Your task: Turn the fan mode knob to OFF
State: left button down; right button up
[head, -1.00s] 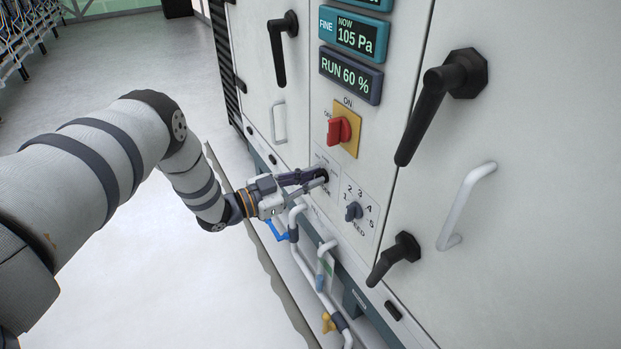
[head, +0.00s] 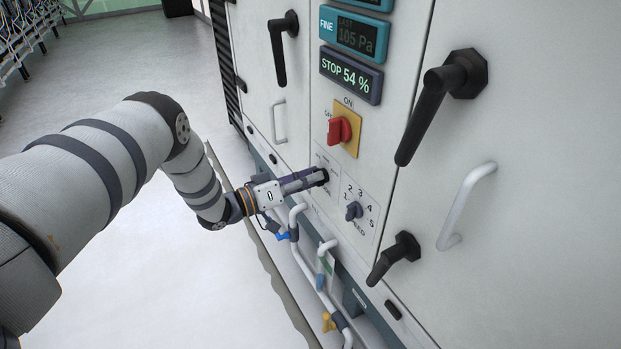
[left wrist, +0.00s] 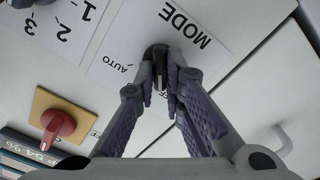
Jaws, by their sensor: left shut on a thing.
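The fan mode knob (left wrist: 158,62) is dark and sits on a white plate (left wrist: 112,42) marked MODE and AUTO in the left wrist view. My left gripper (left wrist: 162,88) is shut on this knob, with one finger on each side of its grip. In the head view my left gripper (head: 322,176) reaches the panel and hides most of the knob. The display (head: 351,77) above reads STOP 54 %. My right gripper is not in view.
A red switch (head: 340,130) on a yellow plate is above the mode knob. The speed knob (head: 353,211) is to its lower right. Black door handles (head: 438,98) and a white pull handle (head: 466,205) stick out at right. Pipes with valves (head: 328,321) run below.

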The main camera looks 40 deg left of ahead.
pick_arm(q)
jog(key=shift+s+f+n, duration=0.1)
jog(key=shift+n, duration=0.7)
jog(key=c, duration=1.7)
grip_release()
jog(key=v, duration=1.2)
